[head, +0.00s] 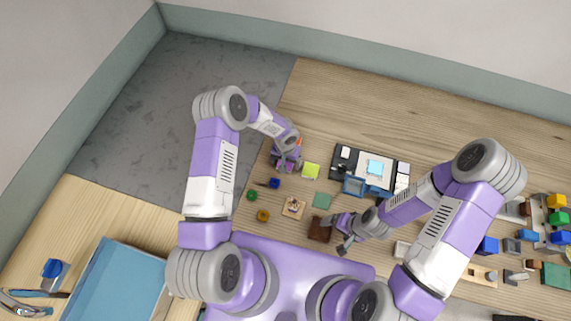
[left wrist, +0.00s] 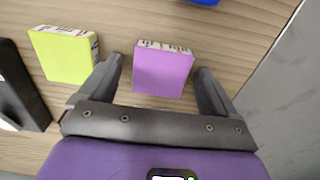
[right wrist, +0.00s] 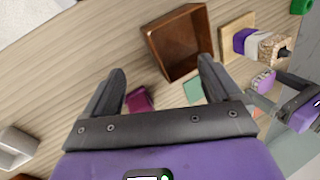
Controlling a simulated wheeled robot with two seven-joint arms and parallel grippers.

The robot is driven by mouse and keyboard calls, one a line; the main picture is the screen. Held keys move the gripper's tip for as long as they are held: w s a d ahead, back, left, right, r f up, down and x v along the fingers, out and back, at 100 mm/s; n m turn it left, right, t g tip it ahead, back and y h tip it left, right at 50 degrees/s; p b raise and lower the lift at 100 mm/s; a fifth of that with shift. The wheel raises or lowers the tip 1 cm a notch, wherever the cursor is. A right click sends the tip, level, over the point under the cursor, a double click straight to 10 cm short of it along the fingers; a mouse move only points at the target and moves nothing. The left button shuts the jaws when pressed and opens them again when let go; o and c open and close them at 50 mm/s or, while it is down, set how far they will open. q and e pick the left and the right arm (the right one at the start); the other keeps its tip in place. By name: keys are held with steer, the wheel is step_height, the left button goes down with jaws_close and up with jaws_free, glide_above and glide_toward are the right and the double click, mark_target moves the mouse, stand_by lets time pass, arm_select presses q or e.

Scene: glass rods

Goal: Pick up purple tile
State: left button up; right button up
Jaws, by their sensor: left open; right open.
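The purple tile (left wrist: 163,70) lies on the wooden table in the left wrist view, with printed marks along its far edge. My left gripper (left wrist: 159,67) is open, with one finger on each side of the tile and a gap showing on both sides. In the head view my left gripper (head: 287,164) is at the table's left part and mostly hides the tile. My right gripper (head: 334,235) is open and empty beside a brown open box (head: 318,230), which also shows in the right wrist view (right wrist: 178,42).
A yellow-green tile (left wrist: 65,53) lies left of the purple tile. A blue piece (head: 274,183), a green tile (head: 322,200) and a black tray (head: 345,163) are nearby. Several coloured blocks crowd the far right. The table's back is clear.

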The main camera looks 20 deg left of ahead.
arm_select(q)
steer(key=c, duration=1.2)
steer(key=shift+c, duration=0.2)
steer(key=shift+r, duration=0.15)
